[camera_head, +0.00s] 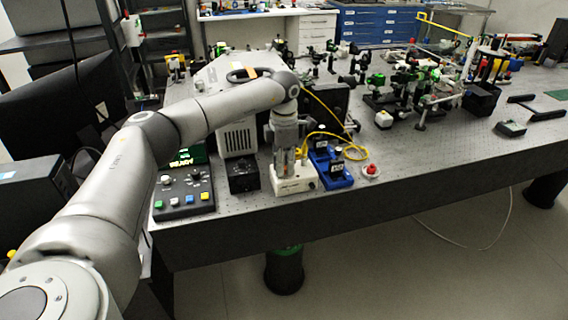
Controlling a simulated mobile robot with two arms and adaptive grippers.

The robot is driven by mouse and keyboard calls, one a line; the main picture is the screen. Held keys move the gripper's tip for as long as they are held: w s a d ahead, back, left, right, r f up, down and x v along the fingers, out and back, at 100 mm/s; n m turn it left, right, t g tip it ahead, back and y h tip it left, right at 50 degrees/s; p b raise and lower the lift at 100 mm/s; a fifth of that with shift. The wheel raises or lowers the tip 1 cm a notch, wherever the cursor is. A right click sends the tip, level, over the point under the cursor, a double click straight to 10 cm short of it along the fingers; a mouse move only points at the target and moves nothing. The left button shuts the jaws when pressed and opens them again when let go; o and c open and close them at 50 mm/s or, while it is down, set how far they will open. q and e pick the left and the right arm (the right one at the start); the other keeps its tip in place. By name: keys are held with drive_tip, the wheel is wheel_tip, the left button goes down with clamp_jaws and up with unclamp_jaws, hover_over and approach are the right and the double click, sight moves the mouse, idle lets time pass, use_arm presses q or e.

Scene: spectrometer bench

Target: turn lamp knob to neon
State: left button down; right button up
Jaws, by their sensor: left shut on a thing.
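A small white box (311,184) stands near the front edge of the bench, with a small dark and red detail on its front face. My left gripper (290,164) points down onto the top of this box. Its fingers are shut, and the lamp knob between them is hidden by the fingers. I cannot read the knob's position or any lamp label from here. My right gripper is out of view.
A black control panel (184,204) with coloured buttons and a black box (243,178) stand left of the white box. A blue tray (338,183), a yellow cable (322,133) and a red button (371,169) are close on its right. Bare bench (440,150) lies farther right.

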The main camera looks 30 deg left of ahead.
use_arm(q)
drive_tip(key=shift+r+m, duration=0.1)
drive_tip(key=shift+m, duration=0.3)
drive_tip(key=c, duration=1.3)
unclamp_jaws()
drive_tip(key=shift+c, duration=0.2)
wheel_tip(320, 180, up, 12)
